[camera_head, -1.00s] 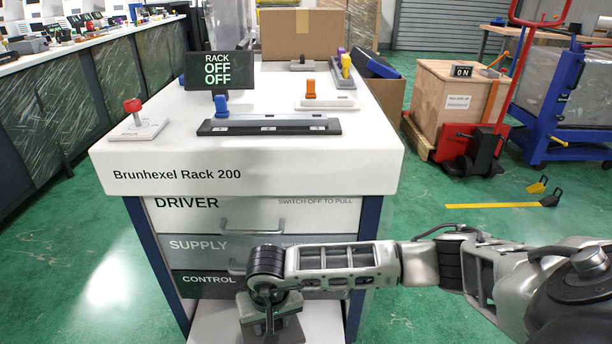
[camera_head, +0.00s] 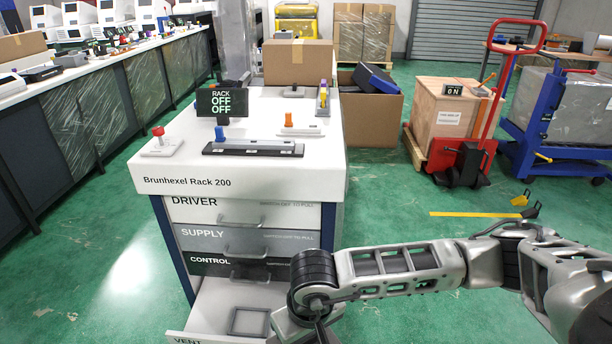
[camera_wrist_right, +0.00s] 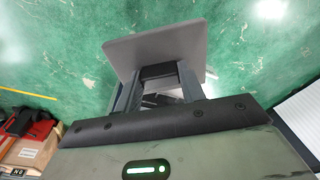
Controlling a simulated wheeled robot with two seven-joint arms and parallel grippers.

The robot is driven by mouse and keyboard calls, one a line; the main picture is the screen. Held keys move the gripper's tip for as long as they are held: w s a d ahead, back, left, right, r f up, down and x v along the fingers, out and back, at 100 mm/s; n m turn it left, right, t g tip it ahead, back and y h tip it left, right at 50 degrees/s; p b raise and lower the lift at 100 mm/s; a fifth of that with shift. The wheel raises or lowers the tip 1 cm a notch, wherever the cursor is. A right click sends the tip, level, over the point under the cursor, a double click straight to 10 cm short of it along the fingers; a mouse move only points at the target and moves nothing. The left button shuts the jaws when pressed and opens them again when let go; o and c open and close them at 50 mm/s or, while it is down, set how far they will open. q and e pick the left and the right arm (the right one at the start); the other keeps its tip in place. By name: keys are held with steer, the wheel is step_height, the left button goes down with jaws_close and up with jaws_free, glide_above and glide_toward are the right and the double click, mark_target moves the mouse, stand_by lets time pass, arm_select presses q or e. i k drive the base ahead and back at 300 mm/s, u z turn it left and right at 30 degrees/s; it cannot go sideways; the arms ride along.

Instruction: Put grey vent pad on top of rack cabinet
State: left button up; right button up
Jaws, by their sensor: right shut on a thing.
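The grey vent pad (camera_wrist_right: 150,45) is a flat grey plate in the right wrist view. My right gripper (camera_wrist_right: 165,80) is shut on it, above the green floor. In the head view the right gripper (camera_head: 312,328) is at the bottom edge, right of the open vent drawer (camera_head: 205,312); the pad is hard to make out there. The drawer holds an empty-looking square grey frame (camera_head: 232,322). The rack cabinet (camera_head: 285,183) has a white top above and behind the gripper. My left gripper is not in view.
The cabinet top carries a red-knobbed switch (camera_head: 160,144), an OFF display (camera_head: 221,102), a black strip with a blue handle (camera_head: 252,149), an orange-handled switch (camera_head: 289,123) and a cardboard box (camera_head: 298,62). Its front right area is clear. A red pallet truck (camera_head: 465,163) stands right.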

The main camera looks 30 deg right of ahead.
mark_target(289, 105)
steer(key=z, duration=2.15)
steer(key=i, duration=4.6)
steer(key=u, duration=3)
